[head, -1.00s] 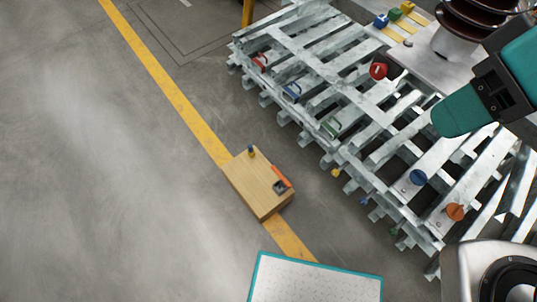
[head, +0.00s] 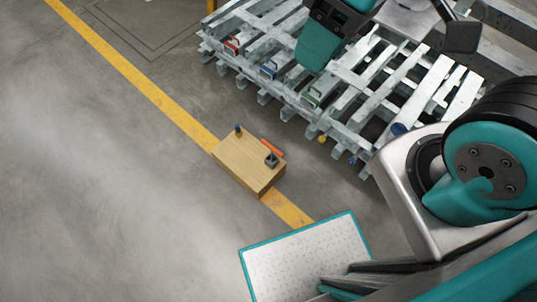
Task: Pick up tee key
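I cannot make out a tee key for certain. A light wooden block (head: 240,165) on the floor bears a few small items. A small dark peg-like item with a blue part (head: 238,131) stands at its far left corner. A small dark grey item (head: 271,159) is at its right side, beside an orange bar (head: 272,147) at the right edge. They are too small to tell their exact shapes. My teal and black arm links cross the upper middle and the right side. No gripper fingers can be made out.
A grey slatted metal rack (head: 345,105) stands behind the block, with red (head: 232,45), blue (head: 269,69) and green (head: 311,96) handled items on it. A white, teal-edged panel (head: 295,255) is in front. A yellow line (head: 135,75) crosses the open grey floor on the left.

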